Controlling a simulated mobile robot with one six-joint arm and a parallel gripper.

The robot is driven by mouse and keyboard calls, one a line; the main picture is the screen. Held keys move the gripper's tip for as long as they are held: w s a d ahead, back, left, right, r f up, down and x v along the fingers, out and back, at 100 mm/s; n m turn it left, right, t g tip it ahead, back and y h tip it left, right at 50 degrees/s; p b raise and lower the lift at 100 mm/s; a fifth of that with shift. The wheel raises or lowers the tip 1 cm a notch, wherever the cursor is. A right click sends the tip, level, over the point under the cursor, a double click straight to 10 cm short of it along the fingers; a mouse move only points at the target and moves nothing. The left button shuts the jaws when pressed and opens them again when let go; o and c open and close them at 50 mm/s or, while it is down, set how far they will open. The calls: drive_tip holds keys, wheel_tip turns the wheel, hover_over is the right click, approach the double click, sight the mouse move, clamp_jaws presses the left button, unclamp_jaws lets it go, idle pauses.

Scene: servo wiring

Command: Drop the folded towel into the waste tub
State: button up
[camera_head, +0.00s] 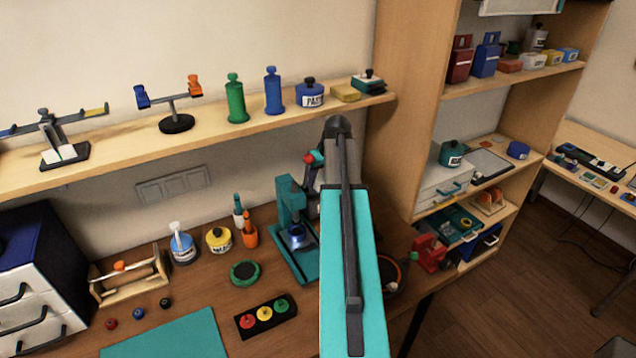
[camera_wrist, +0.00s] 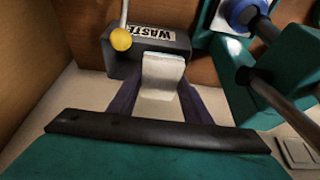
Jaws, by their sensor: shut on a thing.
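In the wrist view, my gripper (camera_wrist: 160,92) has its two dark fingers shut on the folded towel (camera_wrist: 163,72), a pale block with a light bluish edge. The dark waste tub (camera_wrist: 120,58), with a white WASTE label upside down in the picture, is just beyond the towel. The towel overlaps the tub's near side in this view; I cannot tell its height above the tub or whether they touch. In the head view, my arm hides the towel, and I cannot make out the tub.
A yellow ball on a thin rod (camera_wrist: 121,40) stands in front of the tub in the wrist view. A teal press (camera_head: 291,225) stands on the bench close left of my arm. A shelf (camera_head: 210,118) with bottles and jars runs above the bench.

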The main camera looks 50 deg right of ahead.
sight(322, 181)
drive_tip(key=shift+f+p, duration=0.45)
drive_tip(key=shift+f, duration=0.5)
drive_tip(key=shift+f+b, duration=0.45)
drive_tip(key=shift+f, duration=0.2)
drive_tip(key=o, duration=1)
drive_tip(key=shift+r, duration=0.2)
drive_tip(key=shift+r+p, duration=0.55)
drive_tip(key=b+v, duration=0.3)
drive_tip(key=v, duration=0.9)
drive_tip(key=shift+b, duration=0.4)
drive_tip(key=shift+f, duration=0.1)
